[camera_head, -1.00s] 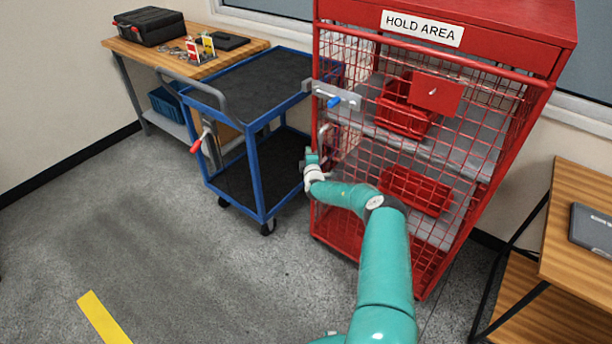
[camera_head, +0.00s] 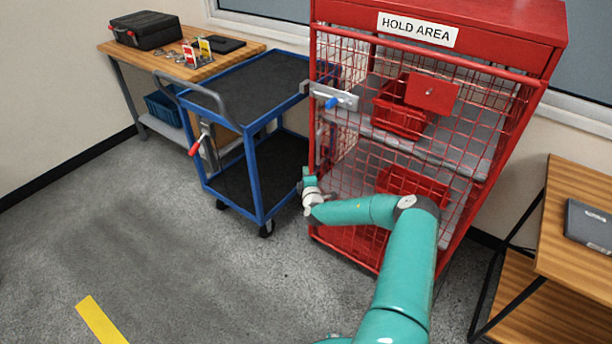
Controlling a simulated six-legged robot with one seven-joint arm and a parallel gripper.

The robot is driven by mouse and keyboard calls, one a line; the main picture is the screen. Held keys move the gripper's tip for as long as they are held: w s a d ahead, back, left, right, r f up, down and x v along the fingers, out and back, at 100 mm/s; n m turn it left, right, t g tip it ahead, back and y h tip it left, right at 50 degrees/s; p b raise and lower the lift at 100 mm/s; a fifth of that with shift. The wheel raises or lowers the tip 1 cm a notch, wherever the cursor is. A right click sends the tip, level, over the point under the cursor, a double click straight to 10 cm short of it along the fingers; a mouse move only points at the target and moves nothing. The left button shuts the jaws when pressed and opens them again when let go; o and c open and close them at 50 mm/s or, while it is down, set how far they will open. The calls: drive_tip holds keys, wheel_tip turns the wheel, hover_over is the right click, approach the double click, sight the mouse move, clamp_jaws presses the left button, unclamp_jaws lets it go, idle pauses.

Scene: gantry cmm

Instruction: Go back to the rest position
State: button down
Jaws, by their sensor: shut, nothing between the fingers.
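My gripper (camera_head: 306,178) is at the end of my teal arm, in front of the lower left edge of the red mesh cage. It is small in the view, shut and empty. The arm reaches up from the bottom right and bends left at its elbow. The red cage (camera_head: 470,52) carries a "HOLD AREA" sign. Its mesh door looks closed, with a grey latch with a blue knob (camera_head: 332,102) at its left edge. Red bins (camera_head: 400,115) show behind the mesh.
A blue two-shelf cart (camera_head: 250,190) stands left of my gripper. Behind it is a wooden bench (camera_head: 185,70) with a black case (camera_head: 146,30). A wooden table (camera_head: 575,235) with a laptop (camera_head: 590,226) is at the right.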

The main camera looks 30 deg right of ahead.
drive_tip(key=shift+s+a, duration=0.15)
drive_tip(key=shift+s, duration=0.1)
